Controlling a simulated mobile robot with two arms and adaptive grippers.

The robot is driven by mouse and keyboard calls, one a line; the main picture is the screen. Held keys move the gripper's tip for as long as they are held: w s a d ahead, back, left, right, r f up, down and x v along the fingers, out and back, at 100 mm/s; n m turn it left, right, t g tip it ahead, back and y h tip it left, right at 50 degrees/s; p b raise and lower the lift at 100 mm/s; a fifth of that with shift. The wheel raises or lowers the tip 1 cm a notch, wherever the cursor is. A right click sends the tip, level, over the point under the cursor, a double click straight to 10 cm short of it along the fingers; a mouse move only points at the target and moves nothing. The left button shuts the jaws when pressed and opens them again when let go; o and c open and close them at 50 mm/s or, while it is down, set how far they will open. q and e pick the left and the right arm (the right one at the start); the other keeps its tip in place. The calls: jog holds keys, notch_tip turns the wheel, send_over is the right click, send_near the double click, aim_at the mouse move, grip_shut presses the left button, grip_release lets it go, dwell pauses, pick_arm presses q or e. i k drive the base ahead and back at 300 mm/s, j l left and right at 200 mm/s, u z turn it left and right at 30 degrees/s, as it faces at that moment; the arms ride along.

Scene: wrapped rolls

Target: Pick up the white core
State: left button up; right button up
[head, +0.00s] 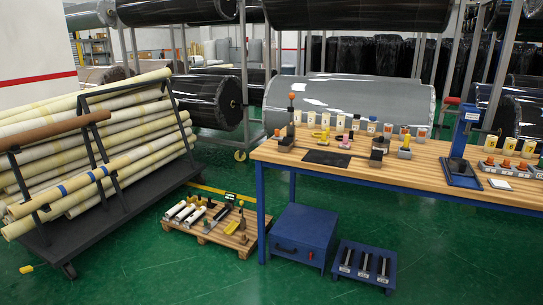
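Several long off-white and pale yellow cores (140,135) lie stacked on a dark rack cart (130,195) at the left of the head view. They slope up toward the right. One brown core (50,130) lies across the front arms of the rack. A pale core with blue bands (95,178) lies lower at the front. Short white cylinders (178,209) also lie on a low wooden pallet (222,236) on the floor. I cannot tell which single piece is the white core. Neither of my grippers shows in the head view.
A wooden workbench (460,185) with small tools and bottles stands at the right. A blue box (302,236) and a blue tray (345,272) are below it. Large wrapped rolls (350,105) hang behind.

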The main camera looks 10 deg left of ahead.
aim_at(195, 216)
jog(key=i+j, duration=0.15)
jog(key=j, duration=0.2)
jog(key=i+j, duration=0.15)
jog(key=j, duration=0.25)
jog(key=i+j, duration=0.1)
jog(key=j, duration=0.25)
jog(key=i+j, duration=0.15)
jog(key=j, duration=0.25)
jog(key=i+j, duration=0.15)
jog(key=j, duration=0.2)
jog(key=i+j, duration=0.15)
jog(key=j, duration=0.2)
jog(key=i+j, duration=0.15)
jog(key=j, duration=0.25)
jog(key=i+j, duration=0.15)
jog(key=j, duration=0.2)
jog(key=i+j, duration=0.2)
jog(key=j, duration=0.2)
jog(key=i+j, duration=0.2)
jog(key=j, duration=0.2)
jog(key=i+j, duration=0.15)
jog(key=j, duration=0.25)
jog(key=i+j, duration=0.2)
jog(key=j, duration=0.15)
jog(key=i+j, duration=0.2)
jog(key=j, duration=0.2)
jog(key=z, duration=0.05)
